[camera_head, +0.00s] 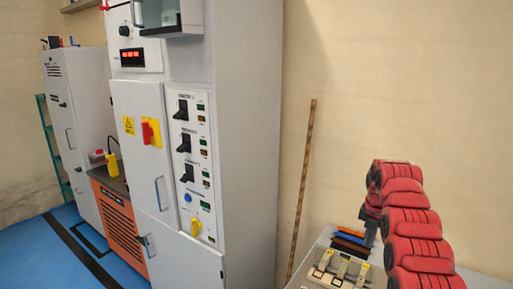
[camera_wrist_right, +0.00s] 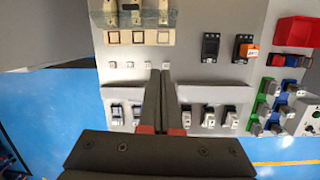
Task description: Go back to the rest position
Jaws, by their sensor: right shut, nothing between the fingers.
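My right arm, red and black, comes in from the right in the head view and bends down over a grey bench (camera_head: 320,262). My right gripper (camera_head: 368,237) is small and partly hidden there. In the right wrist view its two dark fingers (camera_wrist_right: 161,72) are together, with nothing between them. They point at a grey panel carrying rows of small devices; I cannot tell whether they touch it. My left gripper is not in view.
A tall grey cabinet (camera_head: 243,130) with black switches and a red handle (camera_head: 150,132) stands left of the bench. An orange-fronted unit (camera_head: 119,222) is beyond it. A red bin (camera_wrist_right: 293,31) shows in the wrist view. The blue floor (camera_head: 45,262) at left is clear.

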